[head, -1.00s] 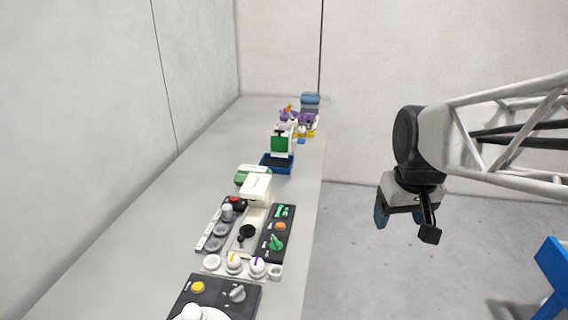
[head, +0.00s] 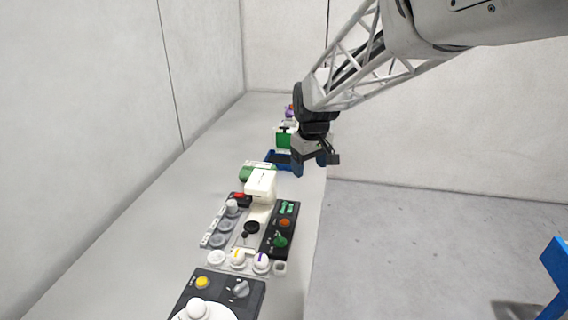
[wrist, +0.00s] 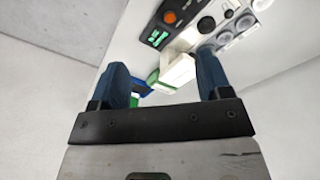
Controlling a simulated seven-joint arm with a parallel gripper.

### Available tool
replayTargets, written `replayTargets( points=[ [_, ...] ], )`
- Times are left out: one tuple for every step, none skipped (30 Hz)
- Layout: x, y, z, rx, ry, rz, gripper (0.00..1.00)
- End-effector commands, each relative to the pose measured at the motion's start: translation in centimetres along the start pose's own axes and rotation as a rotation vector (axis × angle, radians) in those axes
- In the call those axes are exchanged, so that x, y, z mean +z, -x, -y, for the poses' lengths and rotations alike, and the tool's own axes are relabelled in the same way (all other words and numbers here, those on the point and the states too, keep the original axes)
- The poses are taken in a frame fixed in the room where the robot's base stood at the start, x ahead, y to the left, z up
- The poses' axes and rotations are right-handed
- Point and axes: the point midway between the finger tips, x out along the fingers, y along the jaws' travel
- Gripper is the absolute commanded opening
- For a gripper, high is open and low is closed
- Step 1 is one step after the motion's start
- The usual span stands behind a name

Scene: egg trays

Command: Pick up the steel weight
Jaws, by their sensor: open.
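What looks like the steel weight, a small grey cylinder (head: 232,206), stands at the far end of a light tray (head: 207,238) with round grey discs, in the head view. In the wrist view the grey discs (wrist: 225,40) show at the upper right; I cannot tell the weight apart there. My gripper (head: 315,163) is open and empty, above the table's right edge and beyond the weight, to its right. Its two blue fingers (wrist: 163,72) are wide apart in the wrist view, with nothing between them at fingertip level.
A cream-white device (head: 261,185) stands right of the weight. A black panel (head: 279,230) with an orange button and green knob lies beside it. Striped white eggs (head: 238,257) sit in cups in front. A blue tray (head: 270,158) is near my gripper. The left table strip is clear.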

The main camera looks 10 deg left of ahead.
Motion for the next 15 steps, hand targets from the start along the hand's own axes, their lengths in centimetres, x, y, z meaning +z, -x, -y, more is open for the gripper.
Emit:
replayTargets(
  points=[
    [-1.6,-0.9,0.4,-0.004,0.025,0.005,0.71],
    [-2.4,-1.3,0.7,-0.006,0.041,0.007,0.71],
    [-3.5,-1.9,1.1,-0.009,0.061,0.01,0.71],
    [-4.3,-2.4,1.4,-0.011,0.076,0.012,0.71],
    [-5.1,-2.8,1.6,-0.013,0.091,0.014,0.71],
    [-6.2,-3.5,2.0,-0.015,0.112,0.016,0.71],
    [-7.1,-3.9,2.4,-0.017,0.127,0.018,0.71],
    [-7.9,-4.4,2.7,-0.019,0.142,0.02,0.71],
    [-8.9,-5.0,3.1,-0.022,0.163,0.022,0.71],
    [-9.8,-5.6,3.5,-0.024,0.179,0.024,0.71],
    [-10.6,-6.1,3.9,-0.025,0.194,0.026,0.71],
    [-11.6,-6.8,4.4,-0.028,0.214,0.028,0.71],
    [-12.4,-7.4,4.8,-0.03,0.229,0.03,0.71],
    [-13.1,-7.9,5.3,-0.032,0.245,0.032,0.71],
    [-14.1,-8.7,5.9,-0.035,0.265,0.035,0.71]
  ],
)
